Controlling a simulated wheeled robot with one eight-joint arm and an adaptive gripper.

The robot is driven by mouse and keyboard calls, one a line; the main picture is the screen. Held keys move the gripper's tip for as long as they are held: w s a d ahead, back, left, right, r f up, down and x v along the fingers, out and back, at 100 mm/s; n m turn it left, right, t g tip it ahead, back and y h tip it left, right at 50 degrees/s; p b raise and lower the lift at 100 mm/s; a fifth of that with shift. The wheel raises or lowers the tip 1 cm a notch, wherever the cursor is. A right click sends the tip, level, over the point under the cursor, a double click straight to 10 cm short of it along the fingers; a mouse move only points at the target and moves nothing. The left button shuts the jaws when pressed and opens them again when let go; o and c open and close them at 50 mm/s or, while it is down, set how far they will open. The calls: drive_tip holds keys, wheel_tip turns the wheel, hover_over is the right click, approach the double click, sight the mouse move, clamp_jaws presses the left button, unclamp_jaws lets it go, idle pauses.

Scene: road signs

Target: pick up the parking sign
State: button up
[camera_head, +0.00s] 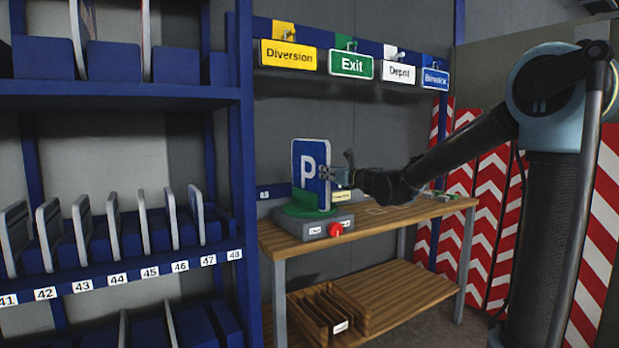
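The parking sign (310,168) is a blue upright plate with a white P and a light edge. It stands in a green holder on a grey base box (315,230) with a red button, on the wooden table. My gripper (336,175) is at the right edge of the sign, level with the lower part of the P. One finger shows above, beside the sign's edge. The gripper is small and dark here, and I cannot tell whether its fingers touch or close on the sign.
A blue shelf (120,95) with slotted, numbered signs stands at the left, close to the table. Hanging signs such as Diversion (288,55) and Exit (351,66) are above. Red-and-white chevron panels (488,200) stand behind my arm. The wooden table (400,214) has free room at right.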

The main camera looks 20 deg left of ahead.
sight(317, 169)
drive_tip(key=shift+x, duration=3.75)
drive_tip(key=shift+r, duration=0.15)
clamp_jaws()
